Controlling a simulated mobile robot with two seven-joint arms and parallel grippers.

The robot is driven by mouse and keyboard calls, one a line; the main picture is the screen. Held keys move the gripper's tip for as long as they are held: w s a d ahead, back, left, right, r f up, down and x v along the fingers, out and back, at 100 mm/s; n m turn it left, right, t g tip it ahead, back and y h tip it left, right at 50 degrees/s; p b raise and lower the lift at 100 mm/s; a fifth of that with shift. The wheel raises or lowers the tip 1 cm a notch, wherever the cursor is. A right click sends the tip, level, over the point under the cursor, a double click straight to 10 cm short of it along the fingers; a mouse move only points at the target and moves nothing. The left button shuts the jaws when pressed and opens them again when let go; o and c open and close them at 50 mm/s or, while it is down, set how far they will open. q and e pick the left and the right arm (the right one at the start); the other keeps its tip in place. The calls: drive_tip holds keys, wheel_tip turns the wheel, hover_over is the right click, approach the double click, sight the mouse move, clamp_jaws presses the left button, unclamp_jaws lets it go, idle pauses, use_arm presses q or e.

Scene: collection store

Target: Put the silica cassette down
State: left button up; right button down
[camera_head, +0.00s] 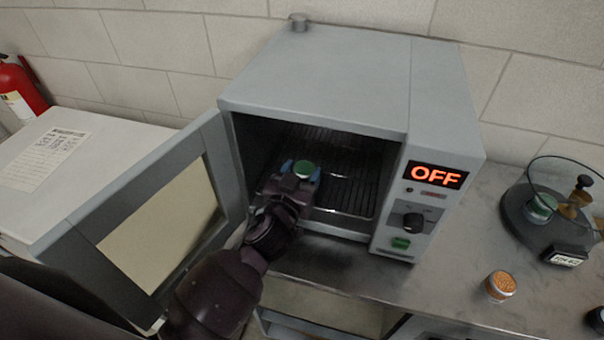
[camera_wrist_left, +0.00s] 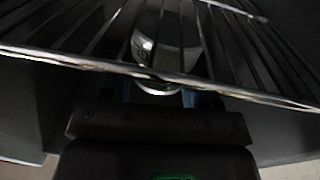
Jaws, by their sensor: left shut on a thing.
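The silica cassette (camera_head: 305,168), a small canister with a green top, is inside the open oven in the head view. My left gripper (camera_head: 299,173) reaches in through the doorway and is shut on it. In the left wrist view a silver canister with dark lettering (camera_wrist_left: 167,50) shows between the fingers, behind the front bar of the wire rack. The oven's wire rack (camera_head: 345,195) is close to the cassette; I cannot tell whether they touch. My right gripper is not in view.
The grey oven (camera_head: 320,75) has its door (camera_head: 150,215) swung open to the left, and its display (camera_head: 437,175) reads OFF. An orange-topped canister (camera_head: 501,286) stands on the bench. A round glass vessel (camera_head: 565,190) at the right holds a green-topped canister (camera_head: 541,207).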

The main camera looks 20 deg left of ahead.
use_arm(q)
drive_tip(key=shift+f, duration=0.1)
drive_tip(key=o, duration=0.9)
drive_tip(key=shift+o, duration=0.2)
